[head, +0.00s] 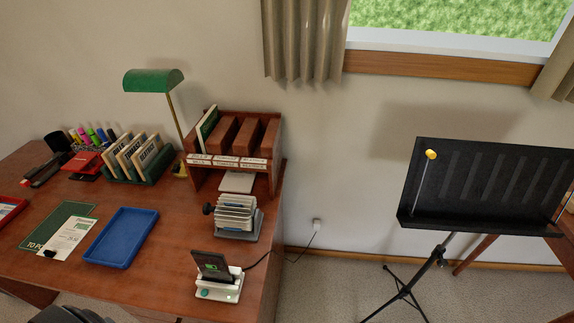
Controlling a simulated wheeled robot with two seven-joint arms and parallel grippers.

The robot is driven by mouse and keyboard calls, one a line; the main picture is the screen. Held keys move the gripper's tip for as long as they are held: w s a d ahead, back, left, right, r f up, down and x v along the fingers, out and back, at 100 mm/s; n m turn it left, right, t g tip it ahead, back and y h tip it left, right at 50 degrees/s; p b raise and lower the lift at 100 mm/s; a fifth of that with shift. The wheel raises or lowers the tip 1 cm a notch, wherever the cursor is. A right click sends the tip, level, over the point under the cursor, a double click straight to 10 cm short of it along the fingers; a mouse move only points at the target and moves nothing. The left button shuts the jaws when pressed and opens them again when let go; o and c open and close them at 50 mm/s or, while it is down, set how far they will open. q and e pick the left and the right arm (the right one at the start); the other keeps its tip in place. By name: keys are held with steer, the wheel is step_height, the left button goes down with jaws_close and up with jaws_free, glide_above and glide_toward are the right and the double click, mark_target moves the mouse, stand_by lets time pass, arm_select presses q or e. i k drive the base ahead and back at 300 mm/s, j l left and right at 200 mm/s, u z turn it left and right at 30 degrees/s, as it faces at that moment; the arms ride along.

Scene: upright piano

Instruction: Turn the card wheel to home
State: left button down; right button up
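The card wheel (236,216) stands near the right edge of the wooden desk, in front of the wooden sorter. It is a rotary file with a fan of white cards on a grey base. A dark round knob sticks out on its left side. The writing on its cards is too small to read, so I cannot tell which card is on top.
A phone on a white dock (219,280) stands close in front of the card wheel. The wooden sorter (275,172) is behind it. A blue tray (121,237) lies to the left, with bare desk between. A music stand (485,185) is at right.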

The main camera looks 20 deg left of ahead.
mark_target(236, 213)
steer(key=k+j, duration=0.1)
steer(key=j, duration=0.25)
steer(key=k+j, duration=0.1)
steer(key=j, duration=0.3)
steer(key=k+j, duration=0.15)
steer(key=j, duration=0.2)
steer(key=k+j, duration=0.1)
steer(key=j, duration=0.3)
steer(key=k+j, duration=0.1)
steer(key=j, duration=0.25)
steer(key=k+z, duration=0.45)
steer(key=k+l+z, duration=0.1)
steer(key=k+z, duration=0.35)
steer(key=k+l+z, duration=0.3)
steer(key=k+z, duration=0.15)
